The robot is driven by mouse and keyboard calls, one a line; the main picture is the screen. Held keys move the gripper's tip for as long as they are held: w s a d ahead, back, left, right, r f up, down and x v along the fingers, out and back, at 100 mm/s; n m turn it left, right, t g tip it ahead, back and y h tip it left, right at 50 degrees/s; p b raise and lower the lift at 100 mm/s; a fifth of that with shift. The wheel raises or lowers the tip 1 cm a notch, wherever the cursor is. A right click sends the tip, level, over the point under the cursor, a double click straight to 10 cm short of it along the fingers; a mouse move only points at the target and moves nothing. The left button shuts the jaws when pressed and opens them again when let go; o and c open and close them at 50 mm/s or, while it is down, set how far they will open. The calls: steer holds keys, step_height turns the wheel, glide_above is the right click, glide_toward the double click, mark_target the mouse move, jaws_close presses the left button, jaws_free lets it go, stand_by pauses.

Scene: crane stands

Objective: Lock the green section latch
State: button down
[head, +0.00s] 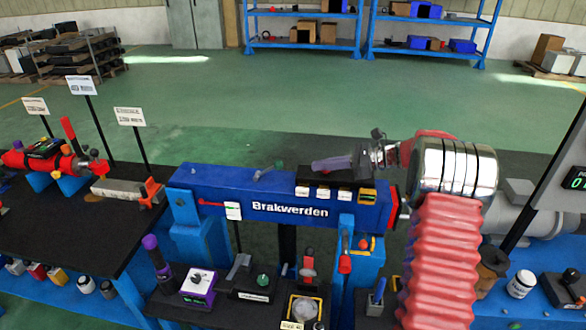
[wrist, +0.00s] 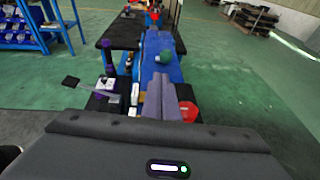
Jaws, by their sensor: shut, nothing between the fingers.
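A small grey lever with a green knob (head: 279,165), which looks like the green section latch, sits on top of the blue "Brakwerden" beam (head: 225,190). The lever lies slanted, with its green end to the right. In the wrist view the green knob (wrist: 165,57) shows just beyond my fingertips, on the blue beam. My gripper (head: 315,166) is shut and empty, its purple-grey fingers above the beam's right part, pointing left towards the lever. A gap shows between fingertips and knob. In the wrist view my shut gripper (wrist: 161,78) points forward along the beam.
A black panel with small labels (head: 322,190) lies under my fingers on the beam. Sign posts (head: 130,117) stand behind left.

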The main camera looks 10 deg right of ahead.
steer(key=shift+w+d+f+m, duration=0.35)
steer(key=shift+w+d+m, duration=0.05)
steer(key=shift+d, duration=0.25)
steer(key=shift+a, duration=0.15)
steer(key=x, duration=0.9)
steer(key=shift+w+a, duration=0.3)
steer(key=shift+w, duration=0.05)
